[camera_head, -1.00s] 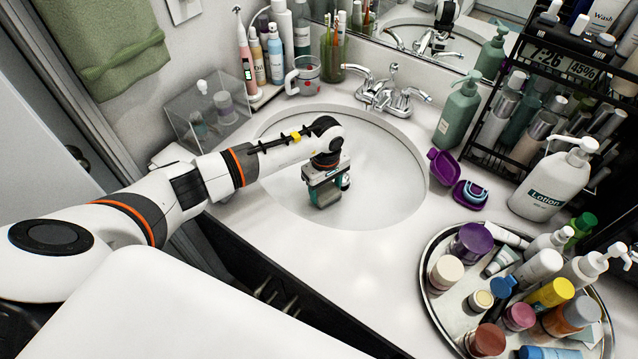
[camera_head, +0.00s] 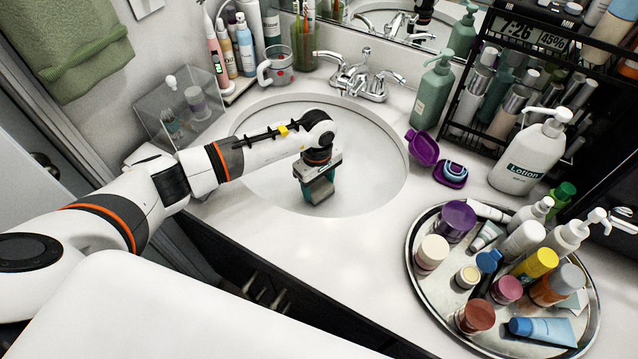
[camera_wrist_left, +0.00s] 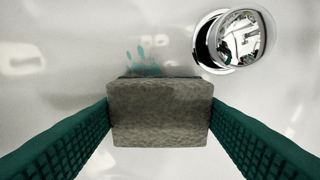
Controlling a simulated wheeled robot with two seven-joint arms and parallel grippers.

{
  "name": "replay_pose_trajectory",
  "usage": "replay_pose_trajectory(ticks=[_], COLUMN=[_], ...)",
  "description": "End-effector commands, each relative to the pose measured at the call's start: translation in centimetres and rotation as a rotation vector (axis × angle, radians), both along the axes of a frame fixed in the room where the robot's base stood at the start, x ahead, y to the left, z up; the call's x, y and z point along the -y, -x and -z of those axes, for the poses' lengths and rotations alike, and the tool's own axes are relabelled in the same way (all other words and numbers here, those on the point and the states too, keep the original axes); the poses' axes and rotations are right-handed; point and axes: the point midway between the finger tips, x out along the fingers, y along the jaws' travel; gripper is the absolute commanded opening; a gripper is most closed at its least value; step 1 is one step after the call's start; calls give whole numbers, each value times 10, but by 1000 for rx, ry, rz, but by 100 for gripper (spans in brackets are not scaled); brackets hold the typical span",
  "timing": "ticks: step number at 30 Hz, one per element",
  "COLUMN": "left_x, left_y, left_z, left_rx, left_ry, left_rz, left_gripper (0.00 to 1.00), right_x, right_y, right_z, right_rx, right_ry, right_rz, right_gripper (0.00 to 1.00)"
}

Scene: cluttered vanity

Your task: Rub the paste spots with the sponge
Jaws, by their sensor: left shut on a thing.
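My left gripper (camera_head: 318,190) is down inside the white sink basin (camera_head: 372,165). It is shut on a grey-green sponge (camera_wrist_left: 160,112), which sits between its two green fingers in the left wrist view. The sponge also shows under the gripper in the head view (camera_head: 320,190). A teal paste spot (camera_wrist_left: 143,62) with streaks lies on the basin surface just beyond the sponge's far edge; the sponge may hide part of it. I cannot tell whether the sponge touches the basin. My right gripper is not in view.
A chrome drain stopper (camera_wrist_left: 240,38) is close to the sponge. The faucet (camera_head: 362,78) stands behind the basin. A purple case (camera_head: 424,148) and a round tray (camera_head: 425,285) of bottles are to the right. A clear box (camera_head: 180,108) stands left.

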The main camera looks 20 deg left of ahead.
Motion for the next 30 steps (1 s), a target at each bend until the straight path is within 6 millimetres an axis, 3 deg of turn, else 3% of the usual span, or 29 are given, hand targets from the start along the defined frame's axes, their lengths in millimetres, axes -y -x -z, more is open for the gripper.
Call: replay_pose_trajectory(ticks=[6, 30], left_x=[-23, -65], left_y=[-3, -9], left_z=[1, 2], left_rx=[1, 0], left_ry=[-6, -6], left_rz=[-4, -2], left_gripper=[44, 44], right_x=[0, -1], right_y=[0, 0], right_z=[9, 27], right_rx=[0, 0], right_ry=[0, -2], right_rz=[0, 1], right_gripper=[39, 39])
